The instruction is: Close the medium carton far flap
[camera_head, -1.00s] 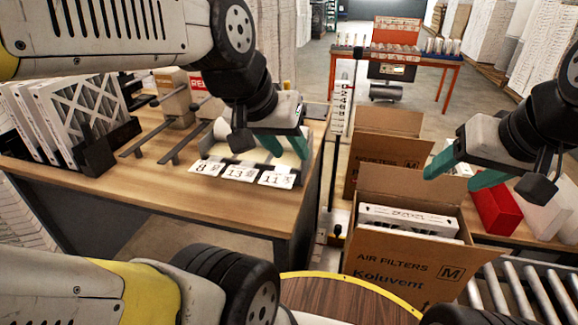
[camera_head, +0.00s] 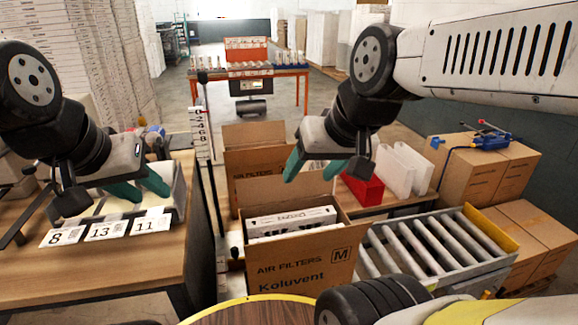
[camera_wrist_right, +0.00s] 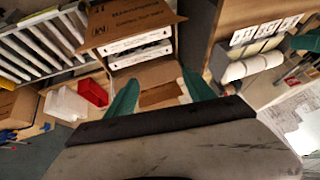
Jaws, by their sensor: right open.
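The medium carton (camera_head: 300,275), brown and marked M, stands open with white boxed filters (camera_head: 290,222) inside. Its far flap (camera_head: 262,196) stands raised behind the filters. My right gripper (camera_head: 308,178) is open and empty above the far flap; I cannot tell whether it touches it. In the right wrist view the fingers (camera_wrist_right: 159,78) are spread, with the far flap (camera_wrist_right: 150,72) beyond and between them and the carton's printed wall (camera_wrist_right: 130,22) at the top. My left gripper (camera_head: 152,197) looks open and empty over the table at the left.
A red bin (camera_head: 362,188) and white bins (camera_head: 400,170) are to the right. A roller conveyor (camera_head: 430,248) lies right of the medium carton. The wooden table (camera_head: 120,260) with number cards (camera_head: 105,231) is at the left.

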